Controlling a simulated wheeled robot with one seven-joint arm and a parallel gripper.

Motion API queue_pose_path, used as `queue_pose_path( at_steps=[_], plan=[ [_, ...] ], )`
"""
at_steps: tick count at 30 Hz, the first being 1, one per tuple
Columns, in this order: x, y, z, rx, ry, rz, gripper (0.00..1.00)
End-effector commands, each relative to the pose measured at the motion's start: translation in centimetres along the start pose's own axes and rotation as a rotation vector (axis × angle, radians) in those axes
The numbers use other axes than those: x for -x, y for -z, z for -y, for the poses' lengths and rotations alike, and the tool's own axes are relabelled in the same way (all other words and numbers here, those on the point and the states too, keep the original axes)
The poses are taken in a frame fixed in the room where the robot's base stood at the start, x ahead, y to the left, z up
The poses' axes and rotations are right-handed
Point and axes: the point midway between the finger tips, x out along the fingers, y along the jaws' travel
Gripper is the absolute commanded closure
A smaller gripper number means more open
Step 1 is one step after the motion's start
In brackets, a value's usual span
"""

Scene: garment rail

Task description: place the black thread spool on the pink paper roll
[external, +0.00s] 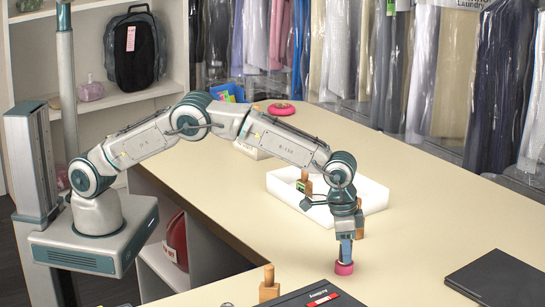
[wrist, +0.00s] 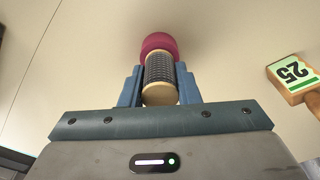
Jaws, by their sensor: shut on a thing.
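My gripper (external: 345,252) points down over the table at the front right of the white tray. In the wrist view my gripper (wrist: 159,88) is shut on the black thread spool (wrist: 159,68), which has a dark ribbed body and a cream end. The pink paper roll (external: 344,268) stands on the table directly below my fingers. It also shows in the wrist view (wrist: 158,42), just beyond the spool and in line with it. Spool and roll look very close; I cannot tell if they touch. In the external view the fingers hide the spool.
A black flat item (external: 503,278) lies at right; a pink disc (external: 281,109) lies far back.

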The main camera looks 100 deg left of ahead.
Motion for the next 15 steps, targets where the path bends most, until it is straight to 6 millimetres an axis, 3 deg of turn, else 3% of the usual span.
queue_pose_path(
  at_steps=[5,6,8,15],
  plan=[
    [-0.36,-0.05,0.0,0.0,0.0,0.0,0.93],
    [-0.39,-0.06,0.0,0.0,0.0,0.0,0.68],
    [-0.29,-0.04,0.0,0.0,0.0,0.0,0.52],
    [-0.27,-0.04,0.0,0.0,0.0,0.0,0.49]
  ],
)
